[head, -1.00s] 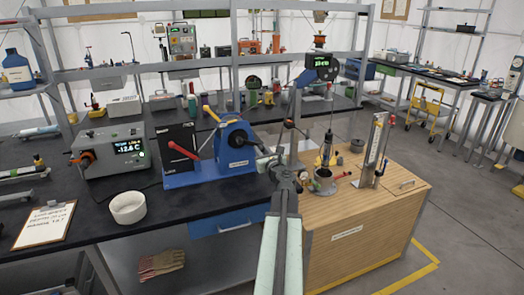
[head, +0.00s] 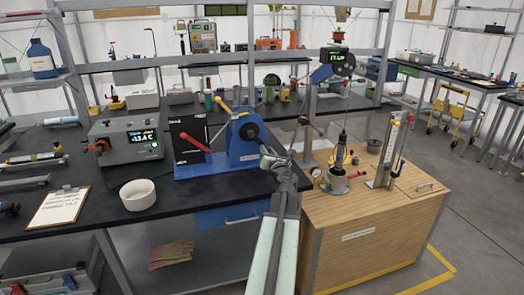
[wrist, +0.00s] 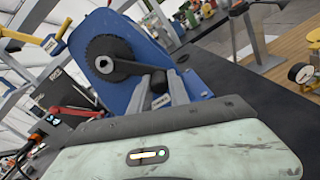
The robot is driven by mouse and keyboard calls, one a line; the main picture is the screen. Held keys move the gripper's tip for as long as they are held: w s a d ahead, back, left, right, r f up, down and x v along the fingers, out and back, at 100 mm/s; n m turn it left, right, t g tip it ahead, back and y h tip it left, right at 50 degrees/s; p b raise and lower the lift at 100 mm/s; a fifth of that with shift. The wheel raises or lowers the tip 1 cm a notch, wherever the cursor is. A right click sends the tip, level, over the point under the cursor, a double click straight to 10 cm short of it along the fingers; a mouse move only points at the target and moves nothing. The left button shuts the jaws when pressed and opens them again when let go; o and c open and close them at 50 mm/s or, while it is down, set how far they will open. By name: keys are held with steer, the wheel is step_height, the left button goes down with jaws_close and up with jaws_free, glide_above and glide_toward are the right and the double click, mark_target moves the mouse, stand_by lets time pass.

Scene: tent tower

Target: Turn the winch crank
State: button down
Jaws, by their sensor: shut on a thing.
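The winch (head: 243,140) has a blue housing and stands near the front edge of the black bench. In the wrist view its blue side plate (wrist: 120,45) faces me, with a dark round hub. The dark crank arm (wrist: 125,67) runs from the hub to the right and slightly down. My gripper (head: 270,160) is beside the winch at its right. Its two grey fingers (wrist: 159,88) are shut on the dark crank handle (wrist: 155,80). The fingers hide part of the handle.
A red lever and a yellow lever (head: 222,105) stick out at the winch's left. A grey device with a display (head: 127,138) and a white bowl (head: 138,195) stand further left. A wooden cabinet (head: 350,235) with instruments stands close at the right.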

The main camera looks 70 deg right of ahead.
steer(key=shift+w, duration=0.15)
steer(key=c, duration=1.2)
jaws_free()
steer(key=shift+c, duration=0.2)
steer(key=shift+a, duration=0.1)
steer(key=v, duration=0.7)
steer(key=shift+s+a, duration=0.2)
steer(key=shift+s, duration=0.15)
